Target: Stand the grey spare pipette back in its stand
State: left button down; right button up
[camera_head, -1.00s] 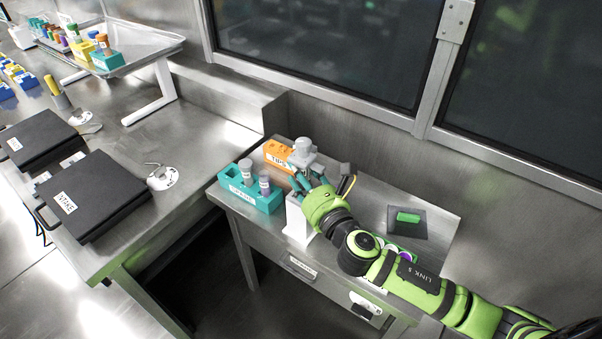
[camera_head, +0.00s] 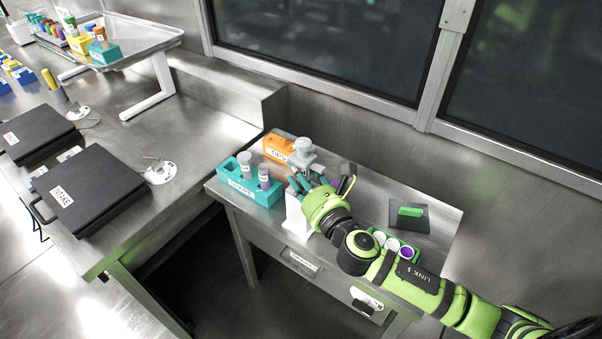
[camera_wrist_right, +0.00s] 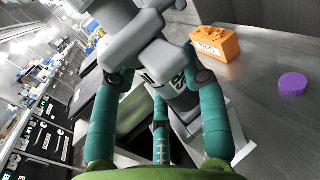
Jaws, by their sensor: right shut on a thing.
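The grey pipette (camera_head: 304,147) is upright, or nearly so, above the small side table, with its head above my right gripper (camera_head: 310,184). My right gripper is shut on it; in the right wrist view the teal fingers (camera_wrist_right: 160,88) close around the pipette's grey body (camera_wrist_right: 150,62). The white stand (camera_head: 296,222) is at the table's front edge, directly below and beside the fingers. The pipette's lower end is hidden by the fingers and stand, so I cannot tell whether it is seated. My left gripper is out of view.
A teal rack (camera_head: 236,181) with capped tubes is left of the stand, and an orange box (camera_head: 277,147) behind it. A green rack (camera_head: 408,244) is close to my forearm. A dark pad (camera_head: 421,223) with a green block is at right. The wrist view shows a purple cap (camera_wrist_right: 293,84).

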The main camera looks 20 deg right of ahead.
jog(key=shift+f, duration=0.25)
jog(key=o, duration=1.1)
jog(key=shift+o, duration=0.2)
jog(key=s+d, duration=0.2)
jog(key=s, duration=1)
jog(key=shift+d, duration=0.15)
jog(key=shift+w, duration=0.1)
